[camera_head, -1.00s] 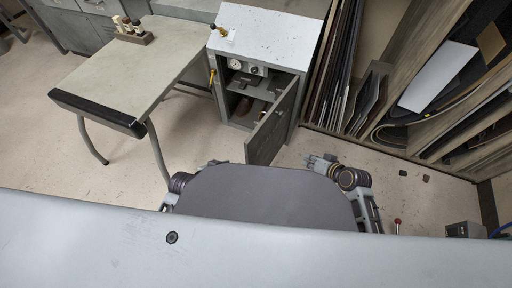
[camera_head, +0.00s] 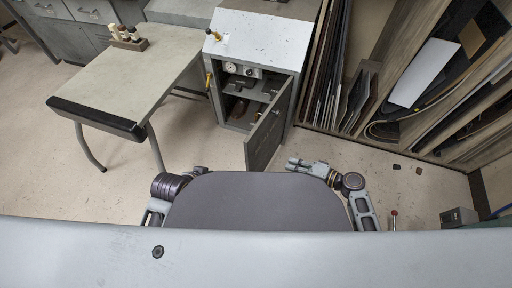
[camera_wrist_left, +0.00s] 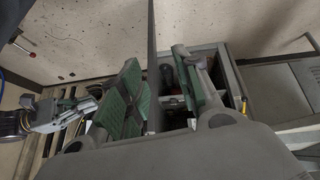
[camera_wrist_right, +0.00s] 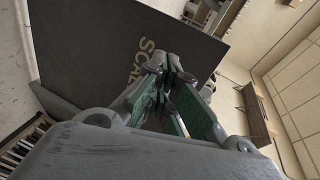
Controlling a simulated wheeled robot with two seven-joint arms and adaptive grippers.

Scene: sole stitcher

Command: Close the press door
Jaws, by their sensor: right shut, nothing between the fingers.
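The press (camera_head: 262,40) is a grey cabinet with a white top, and its door (camera_head: 268,132) stands open, swung out towards me. My right gripper (camera_head: 291,162) is shut and empty, low on the right side of the door. In the right wrist view its closed fingertips (camera_wrist_right: 172,68) are in front of the dark door panel (camera_wrist_right: 110,45), which bears lettering; contact cannot be told. My left gripper (camera_wrist_left: 158,92) is open, its green-padded fingers apart, with the door (camera_wrist_left: 152,45) edge-on in view between them. In the head view it is mostly hidden by my body.
A work table (camera_head: 140,72) with a small bottle rack (camera_head: 128,40) stands left of the press. A rack of sheets and boards (camera_head: 440,80) stands on the right. Dark objects show inside the press. The floor in front of the table is clear.

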